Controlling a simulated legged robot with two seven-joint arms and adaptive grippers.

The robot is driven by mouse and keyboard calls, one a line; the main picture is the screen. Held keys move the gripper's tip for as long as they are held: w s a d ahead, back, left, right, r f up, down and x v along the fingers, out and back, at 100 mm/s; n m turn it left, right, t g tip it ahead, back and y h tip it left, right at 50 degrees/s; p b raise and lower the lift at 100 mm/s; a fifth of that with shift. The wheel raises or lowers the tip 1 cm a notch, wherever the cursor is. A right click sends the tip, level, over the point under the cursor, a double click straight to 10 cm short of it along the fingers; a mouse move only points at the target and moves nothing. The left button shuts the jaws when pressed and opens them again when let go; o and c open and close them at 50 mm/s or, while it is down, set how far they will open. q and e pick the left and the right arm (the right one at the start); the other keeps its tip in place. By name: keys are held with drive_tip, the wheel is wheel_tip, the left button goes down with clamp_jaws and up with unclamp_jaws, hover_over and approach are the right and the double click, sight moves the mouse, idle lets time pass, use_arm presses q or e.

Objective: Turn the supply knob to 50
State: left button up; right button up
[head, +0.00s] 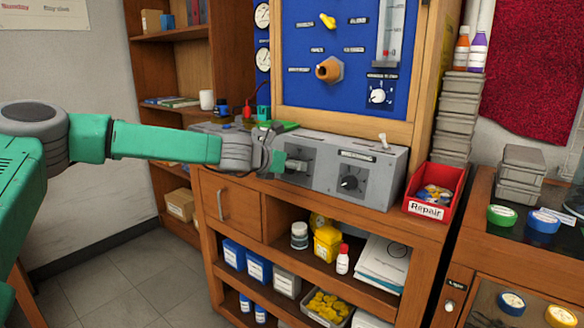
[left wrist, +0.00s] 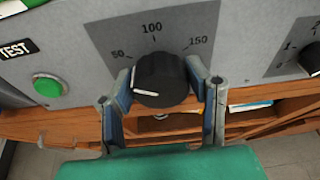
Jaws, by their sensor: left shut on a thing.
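The supply knob (left wrist: 160,80) is a black round knob on the grey panel, with a dial plate marked 50, 100 and 150 above it. No name label for it is readable. Its white pointer line points left, below the 50 mark. My left gripper (left wrist: 161,88) is shut on the knob, one finger on each side. In the head view my left gripper (head: 279,160) reaches the left part of the grey control box (head: 320,177) and mostly hides this knob. My right gripper is in neither view.
A second black knob (head: 348,183) sits further right on the box, with a toggle switch (head: 383,141) on top. A green button (left wrist: 47,87) marked TEST is left of the gripped knob. A red Repair bin (head: 426,210) stands right of the box, and open shelves lie below.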

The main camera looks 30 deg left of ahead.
use_arm(q)
drive_tip(key=shift+s+f, duration=0.1)
drive_tip(key=shift+f, duration=0.25)
drive_tip(key=o, duration=1.1)
drive_tip(key=shift+o, duration=0.3)
drive_tip(key=shift+a, duration=0.1)
drive_tip(key=shift+r, duration=0.25)
drive_tip(key=shift+s+r, duration=0.1)
drive_tip(key=shift+s, duration=0.05)
drive_tip(key=v, duration=1.1)
drive_tip(key=shift+s+a, duration=0.1)
drive_tip(key=shift+s, duration=0.05)
